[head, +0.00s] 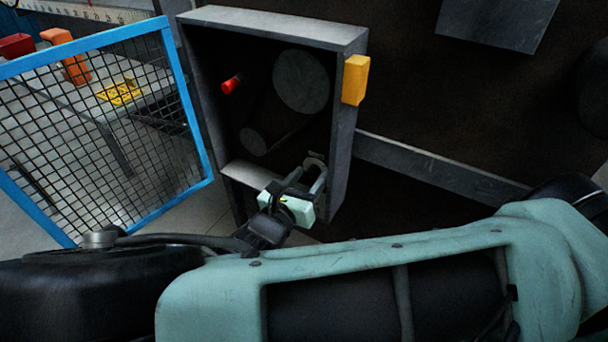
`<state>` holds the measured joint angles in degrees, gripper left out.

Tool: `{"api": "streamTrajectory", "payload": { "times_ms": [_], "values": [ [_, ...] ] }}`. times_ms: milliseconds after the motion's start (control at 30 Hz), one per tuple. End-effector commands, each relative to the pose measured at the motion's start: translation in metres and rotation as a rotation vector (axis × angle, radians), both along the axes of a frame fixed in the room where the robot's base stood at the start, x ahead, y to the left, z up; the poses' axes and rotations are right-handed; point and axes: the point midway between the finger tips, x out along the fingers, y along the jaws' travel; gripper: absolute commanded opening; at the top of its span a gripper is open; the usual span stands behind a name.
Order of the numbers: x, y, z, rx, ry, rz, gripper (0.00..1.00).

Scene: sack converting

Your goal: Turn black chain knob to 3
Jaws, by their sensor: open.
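My gripper (301,178) is open at the lower right inside of an open grey box (352,130). Its fingers point into the box, away from the camera. A small grey rounded part (315,158) shows just beyond the fingertips; I cannot tell whether it is the chain knob or whether the fingers touch it. No black knob with numbers can be made out, as the box interior is dark and my gripper covers its lower part.
The box holds a large grey disc (301,82), a smaller disc (253,141) and a red-tipped part (231,84). A yellow block (355,80) is on its right side. A blue-framed mesh guard (95,125) stands open at left, before a table (95,103).

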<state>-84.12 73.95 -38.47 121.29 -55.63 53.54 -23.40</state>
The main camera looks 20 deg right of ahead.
Motion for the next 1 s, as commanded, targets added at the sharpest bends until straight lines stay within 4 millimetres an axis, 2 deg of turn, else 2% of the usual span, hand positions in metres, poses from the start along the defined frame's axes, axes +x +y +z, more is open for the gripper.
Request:
{"api": "streamTrajectory", "payload": {
  "times_ms": [167,333,667,1000],
  "values": [
    [-0.0001,0.0,0.0001,0.0,0.0,0.0,0.47],
    [-0.0002,0.0002,0.0001,0.0,0.0,0.0,0.02],
    [-0.0004,0.0005,0.0011,0.015,-0.021,0.0,0.02],
    [-0.0007,0.0003,0.0034,0.131,-0.182,0.0,0.02]
  ]
}}
